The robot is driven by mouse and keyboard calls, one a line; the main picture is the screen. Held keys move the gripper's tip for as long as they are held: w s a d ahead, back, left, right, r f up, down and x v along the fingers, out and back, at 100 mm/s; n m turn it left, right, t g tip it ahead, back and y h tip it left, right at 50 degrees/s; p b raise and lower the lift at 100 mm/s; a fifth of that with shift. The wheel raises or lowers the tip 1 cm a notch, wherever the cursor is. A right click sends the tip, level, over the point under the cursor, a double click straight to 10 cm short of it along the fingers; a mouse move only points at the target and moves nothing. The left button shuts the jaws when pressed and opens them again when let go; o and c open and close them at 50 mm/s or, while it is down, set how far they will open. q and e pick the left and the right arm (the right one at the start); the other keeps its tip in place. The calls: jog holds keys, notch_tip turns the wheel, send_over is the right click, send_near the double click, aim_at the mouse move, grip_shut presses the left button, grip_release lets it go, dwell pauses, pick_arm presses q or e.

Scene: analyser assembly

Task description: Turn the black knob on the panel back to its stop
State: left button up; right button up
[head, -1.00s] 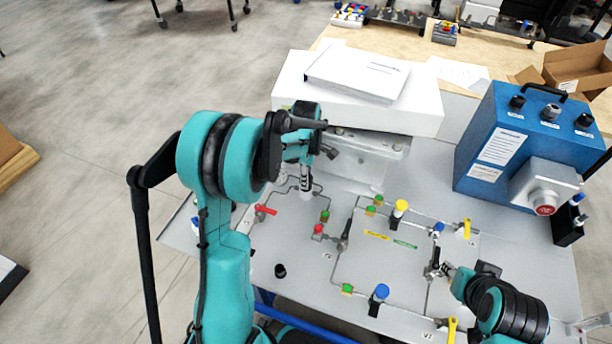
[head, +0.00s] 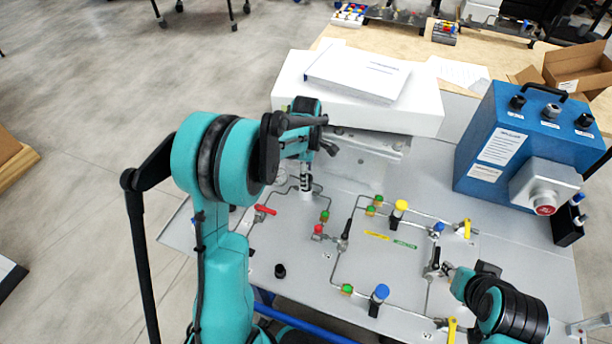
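The grey panel (head: 400,275) carries thin tubing and several coloured valves. A black knob-like handle (head: 436,257) stands on its right half, with my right gripper (head: 441,269) right at it; whether the fingers touch or grip it is too small to tell. A second black handle (head: 346,229) stands near the panel's middle, and a short round black knob (head: 280,271) sits near its front left. My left gripper (head: 306,180) is over the panel's back left, at a white upright cylinder (head: 306,192); its fingers are too small and partly hidden by my arm to judge.
A blue control box (head: 525,150) with black knobs and a red button stands at the right. A white box (head: 420,105) with a booklet (head: 357,72) lies behind the panel. Red (head: 265,210) and yellow (head: 467,228) levers stick up from the panel.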

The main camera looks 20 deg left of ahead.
pick_arm(q)
notch_tip(320, 180, up, 11)
jog(key=shift+f, duration=0.15)
jog(key=shift+s, duration=0.1)
dwell(0.4)
